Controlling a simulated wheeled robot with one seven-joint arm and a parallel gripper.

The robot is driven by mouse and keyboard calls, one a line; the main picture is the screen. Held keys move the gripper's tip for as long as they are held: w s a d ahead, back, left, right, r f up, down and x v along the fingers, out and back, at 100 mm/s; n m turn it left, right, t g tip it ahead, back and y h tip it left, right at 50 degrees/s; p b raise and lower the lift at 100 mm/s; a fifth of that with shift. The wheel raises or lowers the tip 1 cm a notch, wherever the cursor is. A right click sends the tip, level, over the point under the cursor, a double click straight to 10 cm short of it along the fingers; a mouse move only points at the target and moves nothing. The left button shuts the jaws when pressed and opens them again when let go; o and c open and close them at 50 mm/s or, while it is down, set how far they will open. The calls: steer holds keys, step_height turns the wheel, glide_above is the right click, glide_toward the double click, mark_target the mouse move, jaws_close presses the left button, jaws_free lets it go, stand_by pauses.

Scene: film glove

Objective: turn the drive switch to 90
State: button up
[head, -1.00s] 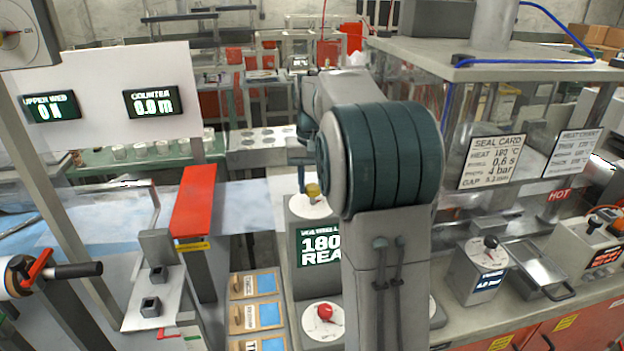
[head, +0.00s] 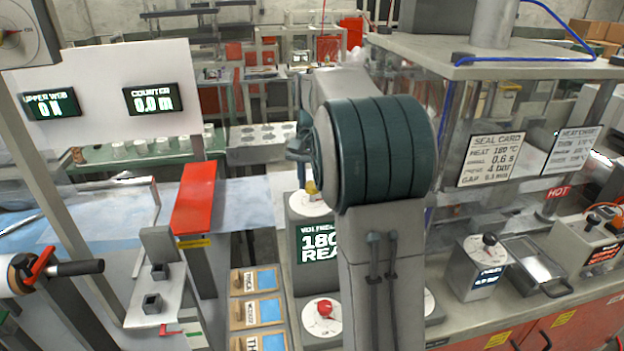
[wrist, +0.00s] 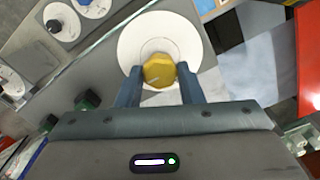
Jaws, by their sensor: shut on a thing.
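A yellow knob (wrist: 160,71) sits at the centre of a round white dial (wrist: 133,42) in the wrist view. My gripper (wrist: 159,84) has its two blue-grey fingers on either side of the knob and is shut on it. In the head view the dial (head: 308,205) and a bit of the yellow knob (head: 311,187) show on top of a grey box, partly behind my arm. The box's green display (head: 318,245) reads 180 and part of a word; my arm covers the rest. I cannot read any dial marks or a switch name.
A red knob (head: 325,308) on another white dial stands in front. A red-topped post (head: 194,200) stands further left. A grey box with a black knob (head: 489,240) and a metal tray (head: 540,268) are at right.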

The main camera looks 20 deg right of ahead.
mark_target(312, 184)
steer(key=o, duration=1)
steer(key=shift+c, duration=0.2)
steer(key=shift+r, duration=0.1)
step_height(312, 184, up, 14)
steer(key=shift+f, duration=0.2)
steer(key=s+a+f+n+t+b, duration=0.1)
steer(key=s+a+f+n+t, duration=0.1)
steer(key=s+a+f, duration=0.3)
steer(key=s+a+f+n+t, duration=0.1)
steer(key=s+a+f+n, duration=0.4)
steer(key=s+f, duration=0.9)
steer(key=s+a, duration=0.1)
steer(key=s, duration=0.5)
steer(key=shift+s+n+t+b, duration=0.2)
steer(key=shift+n+t+b, duration=0.1)
steer(key=shift+t+b, duration=0.1)
